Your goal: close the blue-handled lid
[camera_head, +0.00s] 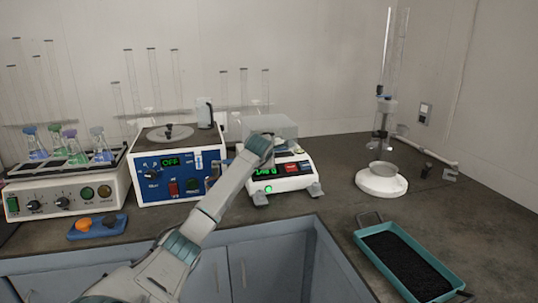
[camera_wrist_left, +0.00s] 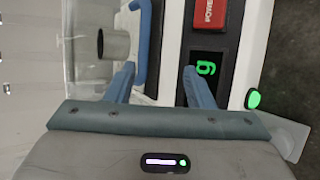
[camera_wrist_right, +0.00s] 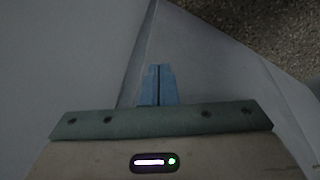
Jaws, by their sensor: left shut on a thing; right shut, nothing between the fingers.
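The clear lid or cover (camera_head: 272,126) stands on the white balance (camera_head: 283,178) in the head view. Its blue handle (camera_wrist_left: 143,42) shows in the left wrist view, along the clear wall. My left gripper (camera_wrist_left: 160,72) is at this handle, over the balance's front. Its fingers stand apart, with the handle beside the left finger; it is shut on the handle. The arm hides most of the gripper and handle in the head view. My right gripper (camera_wrist_right: 157,84) is shut and empty in front of grey panels, outside the head view.
A metal cup (camera_wrist_left: 114,44) is behind the clear wall. A blue-fronted device (camera_head: 178,175) stands close left of the balance. A glass column on a white base (camera_head: 381,183) and a teal tray (camera_head: 449,276) are to the right, with bare bench between.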

